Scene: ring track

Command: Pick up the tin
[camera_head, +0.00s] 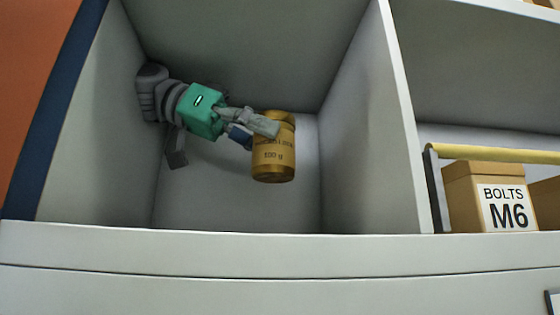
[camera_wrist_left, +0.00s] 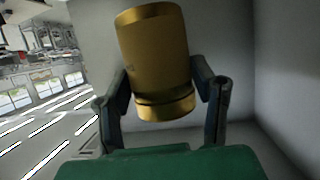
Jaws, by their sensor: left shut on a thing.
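The tin (camera_head: 274,160) is a gold-brown cylinder with dark lettering that includes "100 g". In the head view it is in the left shelf compartment, roughly upright. My left gripper (camera_head: 258,130) comes in from the left with its fingers at the tin's upper part. In the left wrist view the tin (camera_wrist_left: 155,60) sits between the two fingers of the left gripper (camera_wrist_left: 165,95), one on each side, and the gripper is shut on it. I cannot tell whether the tin's base touches the compartment floor. My right gripper is in neither view.
The compartment has a left wall, a back wall and a right divider (camera_head: 405,120), with a front ledge (camera_head: 250,250) below. Right of the divider, a cardboard box labelled "BOLTS M6" (camera_head: 470,185) stands behind a yellow bar (camera_head: 490,153). Bare floor lies left of the tin.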

